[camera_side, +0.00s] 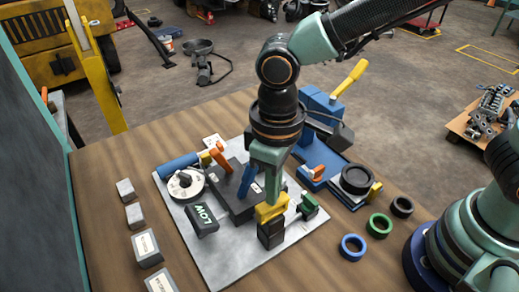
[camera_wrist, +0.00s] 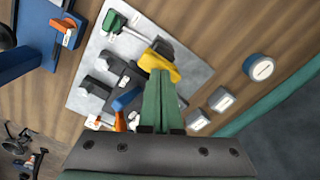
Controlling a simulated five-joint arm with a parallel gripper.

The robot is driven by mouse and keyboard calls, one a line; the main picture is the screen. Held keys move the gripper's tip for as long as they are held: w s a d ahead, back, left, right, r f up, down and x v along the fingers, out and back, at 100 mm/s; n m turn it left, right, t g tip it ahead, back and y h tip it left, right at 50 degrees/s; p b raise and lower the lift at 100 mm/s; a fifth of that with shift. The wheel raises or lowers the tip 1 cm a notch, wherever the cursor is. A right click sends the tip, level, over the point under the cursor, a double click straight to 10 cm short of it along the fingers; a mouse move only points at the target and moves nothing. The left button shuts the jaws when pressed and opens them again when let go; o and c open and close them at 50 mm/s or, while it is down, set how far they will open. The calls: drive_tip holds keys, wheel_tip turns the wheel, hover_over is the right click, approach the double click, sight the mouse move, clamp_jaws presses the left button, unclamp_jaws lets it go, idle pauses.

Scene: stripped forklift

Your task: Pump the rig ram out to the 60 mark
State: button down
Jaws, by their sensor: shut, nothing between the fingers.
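My gripper (camera_side: 268,190) is shut and empty, pointing down over the grey rig plate (camera_side: 232,262). Its fingertips (camera_wrist: 160,76) are at the yellow handle (camera_side: 272,209), which also shows in the wrist view (camera_wrist: 158,62); I cannot tell whether they touch. A dark block on the plate carries an orange lever (camera_side: 220,158) and a blue lever (camera_side: 246,182). A green handle (camera_side: 309,204) is at the plate's right. A blue cylinder (camera_side: 178,166) lies at the plate's back left, beside a white round dial (camera_side: 187,184). The blue pump (camera_side: 320,105) has a raised yellow handle (camera_side: 349,77). No 60 mark is readable.
An orange lever (camera_side: 314,172) sits on the pump's blue base. A LOW block (camera_side: 202,220) is on the plate. Several grey blocks (camera_side: 146,248) line the table's left. Blue (camera_side: 353,247), green (camera_side: 379,225) and black (camera_side: 402,206) rings lie at the right. A dark panel (camera_side: 30,180) borders the left.

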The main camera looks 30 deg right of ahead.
drive_tip(key=shift+f, duration=1.9)
drive_tip(key=shift+r, duration=2.6)
drive_tip(key=shift+r, duration=0.1)
drive_tip(key=shift+r, duration=2.4)
drive_tip(key=w+d+r+m+t, duration=0.1)
drive_tip(key=d+r+m+t, duration=0.1)
drive_tip(key=d, duration=1)
drive_tip(key=w+d+r+m+t, duration=0.2)
drive_tip(key=d+m+t, duration=0.1)
drive_tip(key=d, duration=1)
drive_tip(key=shift+m+t, duration=0.3)
drive_tip(key=shift+m, duration=0.2)
